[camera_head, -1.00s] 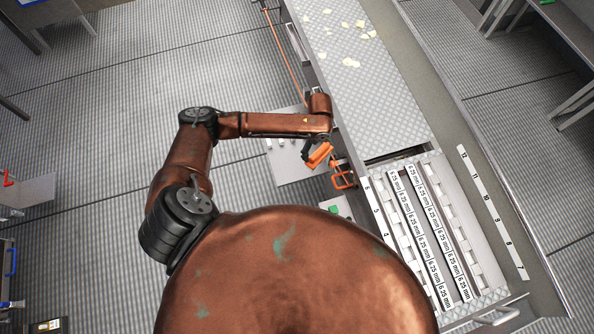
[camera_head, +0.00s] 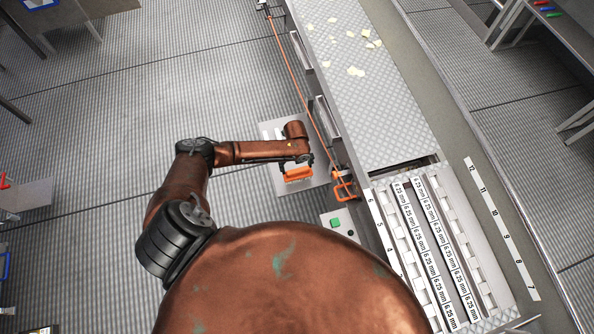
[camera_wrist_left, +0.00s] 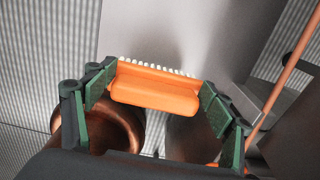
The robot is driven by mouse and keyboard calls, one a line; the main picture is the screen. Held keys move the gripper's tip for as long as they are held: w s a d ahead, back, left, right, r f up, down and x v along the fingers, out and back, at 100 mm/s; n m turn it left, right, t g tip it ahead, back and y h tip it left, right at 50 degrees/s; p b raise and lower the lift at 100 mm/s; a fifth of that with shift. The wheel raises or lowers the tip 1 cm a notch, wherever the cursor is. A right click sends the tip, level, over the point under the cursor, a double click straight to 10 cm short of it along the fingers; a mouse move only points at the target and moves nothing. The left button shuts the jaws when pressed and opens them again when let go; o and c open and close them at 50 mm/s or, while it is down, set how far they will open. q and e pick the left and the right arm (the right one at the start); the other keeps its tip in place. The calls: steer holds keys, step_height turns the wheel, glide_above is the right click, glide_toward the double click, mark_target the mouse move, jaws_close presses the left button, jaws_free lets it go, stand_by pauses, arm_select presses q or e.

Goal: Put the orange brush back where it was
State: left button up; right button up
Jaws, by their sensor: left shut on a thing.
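The orange brush (camera_head: 299,174) is held in my left gripper (camera_head: 300,168), above or in front of a grey panel (camera_head: 270,133) beside the conveyor. In the left wrist view my left gripper (camera_wrist_left: 158,100) is shut on the brush (camera_wrist_left: 155,88), with a green-padded finger at each end of its orange back. White bristles show along the brush's far edge. Whether the brush touches the panel cannot be told. My right gripper is not in view.
The conveyor (camera_head: 365,100) with yellowish chips lies to the right. An orange looped handle (camera_head: 344,186) and an orange rod (camera_head: 290,75) run along its near side. A box with a green button (camera_head: 336,223) stands close by. Open floor (camera_head: 90,130) lies left.

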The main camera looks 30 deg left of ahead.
arm_select(q)
step_height(320, 180, down, 4)
steer(key=shift+r+b, duration=0.25)
steer(key=shift+b, duration=0.15)
steer(key=shift+r, duration=0.1)
steer(key=o, duration=1.3)
steer(key=shift+r, duration=0.1)
step_height(320, 180, up, 12)
steer(key=p, duration=0.3)
